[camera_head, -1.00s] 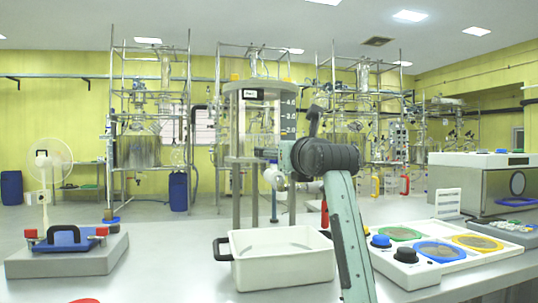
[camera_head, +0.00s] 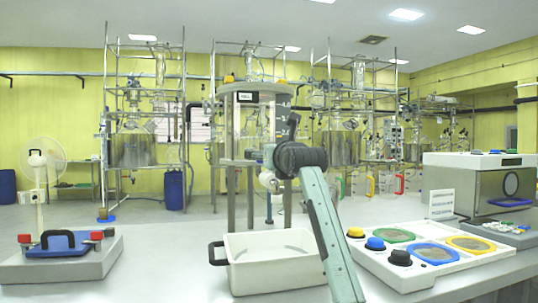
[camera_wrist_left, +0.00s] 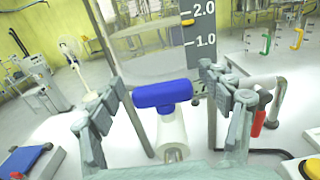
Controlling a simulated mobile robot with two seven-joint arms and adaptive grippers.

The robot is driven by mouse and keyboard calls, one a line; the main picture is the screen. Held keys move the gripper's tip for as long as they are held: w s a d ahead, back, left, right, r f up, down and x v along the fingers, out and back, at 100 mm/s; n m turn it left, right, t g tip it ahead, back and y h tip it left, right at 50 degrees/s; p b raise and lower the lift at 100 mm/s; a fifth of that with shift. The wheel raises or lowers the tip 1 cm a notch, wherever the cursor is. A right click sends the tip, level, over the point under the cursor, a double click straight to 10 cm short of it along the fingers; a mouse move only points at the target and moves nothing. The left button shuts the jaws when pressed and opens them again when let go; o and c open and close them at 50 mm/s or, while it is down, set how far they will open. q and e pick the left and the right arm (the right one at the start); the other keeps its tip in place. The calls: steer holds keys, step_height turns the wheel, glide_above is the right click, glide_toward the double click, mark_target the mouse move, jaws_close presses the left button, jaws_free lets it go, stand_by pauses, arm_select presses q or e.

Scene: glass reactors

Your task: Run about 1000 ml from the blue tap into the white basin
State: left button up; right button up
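The blue tap, with its blue handle (camera_wrist_left: 163,92) on a white body, is in the middle of the left wrist view. My left gripper (camera_wrist_left: 160,76) is open, with one finger on each side of the handle and gaps between. In the head view my left arm hides most of the tap and gripper. The white basin (camera_head: 275,280) stands on the bench below the tap, its black handle at the left. I cannot tell whether it holds liquid. My right gripper is not in view.
A grey block with a blue plate and red clamps (camera_head: 63,243) lies at the left. A white panel with coloured rings (camera_head: 420,262) and a steel device (camera_head: 500,190) stand at the right. A red-handled fitting (camera_wrist_left: 259,112) is right of the gripper.

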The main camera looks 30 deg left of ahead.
arm_select(q)
steer(key=c, duration=1)
steer(key=shift+c, duration=0.2)
steer(key=shift+n+g+y, duration=0.3)
steer(key=shift+g, duration=0.1)
steer(key=shift+w+n+g+y+p, duration=0.1)
steer(key=shift+n+g+y+p, duration=0.3)
steer(key=shift+n+g, duration=0.15)
steer(key=shift+n+g+y, duration=0.65)
steer(key=shift+g+y, duration=0.05)
steer(key=shift+g, duration=0.45)
steer(key=shift+r+n+g+p, duration=0.1)
steer(key=shift+n+g+p, duration=0.3)
steer(key=n+g+p, duration=0.1)
steer(key=g, duration=0.1)
steer(key=n+g+y+p, duration=0.1)
steer(key=n+g, duration=0.1)
steer(key=g, duration=0.1)
steer(key=shift+y, duration=0.3)
steer(key=shift+n+g+p, duration=0.45)
steer(key=shift+n+g, duration=0.05)
steer(key=shift+g, duration=0.1)
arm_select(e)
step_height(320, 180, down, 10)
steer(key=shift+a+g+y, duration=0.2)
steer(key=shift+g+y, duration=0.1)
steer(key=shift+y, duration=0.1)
arm_select(q)
steer(key=shift+f, duration=0.2)
